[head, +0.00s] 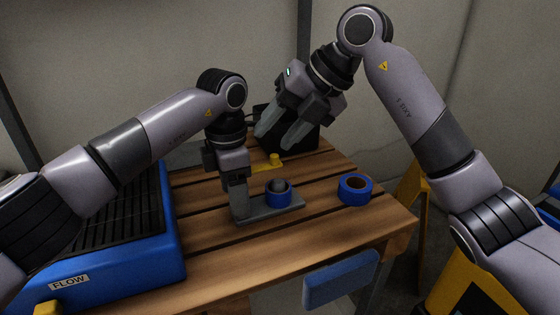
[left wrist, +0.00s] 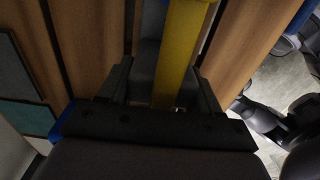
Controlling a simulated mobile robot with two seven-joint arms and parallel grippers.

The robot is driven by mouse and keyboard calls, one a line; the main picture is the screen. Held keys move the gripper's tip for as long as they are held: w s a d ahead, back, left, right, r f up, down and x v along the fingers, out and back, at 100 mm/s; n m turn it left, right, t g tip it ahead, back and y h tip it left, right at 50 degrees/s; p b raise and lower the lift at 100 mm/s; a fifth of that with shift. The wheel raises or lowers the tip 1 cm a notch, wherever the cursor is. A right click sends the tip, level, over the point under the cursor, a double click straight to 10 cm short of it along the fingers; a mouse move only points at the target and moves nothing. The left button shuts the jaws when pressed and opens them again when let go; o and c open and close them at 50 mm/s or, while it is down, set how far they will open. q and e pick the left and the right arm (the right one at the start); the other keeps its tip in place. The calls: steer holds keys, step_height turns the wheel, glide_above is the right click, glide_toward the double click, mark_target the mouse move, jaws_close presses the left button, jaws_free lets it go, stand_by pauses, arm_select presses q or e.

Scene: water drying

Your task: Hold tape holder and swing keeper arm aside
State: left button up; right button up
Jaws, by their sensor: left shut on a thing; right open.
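The grey tape holder (head: 268,214) stands on the wooden table, with a blue-sided roll (head: 278,188) on its base. My left gripper (head: 237,190) is shut on the holder's upright at its left end. The yellow keeper arm (head: 265,166) with a small knob shows right of this gripper and appears to reach above the roll. In the left wrist view the yellow bar (left wrist: 183,45) runs up from between the fingers and hides part of the base. My right gripper (head: 281,133) is open and empty, above and behind the keeper arm, its fingers pointing down-left.
A loose blue tape roll (head: 355,189) lies right of the holder. A blue box marked FLOW (head: 110,265) with a dark ribbed top is at the left. A black box (head: 303,138) stands behind my right gripper. A blue piece (head: 340,278) is at the table's front edge.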

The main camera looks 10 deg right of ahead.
steer(key=d+f+m+t+y, duration=0.3)
steer(key=d+f+m+y, duration=0.15)
steer(key=m, duration=0.75)
steer(key=d+f+m+t+y, duration=0.3)
steer(key=m+y, duration=0.2)
steer(key=m, duration=0.6)
steer(key=x, duration=0.6)
steer(key=shift+a+m, duration=0.4)
steer(key=shift+a, duration=0.05)
steer(key=shift+s, duration=0.15)
jaws_close()
